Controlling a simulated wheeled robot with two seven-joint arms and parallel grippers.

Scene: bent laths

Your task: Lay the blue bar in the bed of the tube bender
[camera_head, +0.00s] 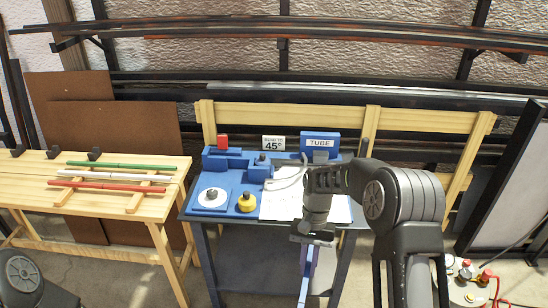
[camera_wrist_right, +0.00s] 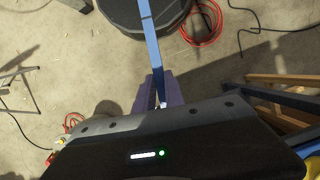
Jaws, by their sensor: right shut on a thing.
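My right gripper (camera_head: 312,241) points down in front of the blue bench's near edge. It is shut on the blue bar (camera_head: 304,285), which hangs in front of the bench and runs toward the bottom of the head view. In the right wrist view the blue bar (camera_wrist_right: 150,38) extends away from between the fingers (camera_wrist_right: 158,96). The blue tube bender (camera_head: 236,163), with a red block, a white disc and a yellow knob, stands on the bench to the left of my gripper. My arm hides part of the bench's right side. My left gripper is out of view.
A wooden table (camera_head: 150,221) on the left holds a green bar (camera_head: 120,165), a white bar (camera_head: 115,175) and a red bar (camera_head: 105,186) on wooden rests. A white sheet (camera_head: 280,206) lies on the bench. Signs read "45°" (camera_head: 273,143) and "TUBE" (camera_head: 320,143).

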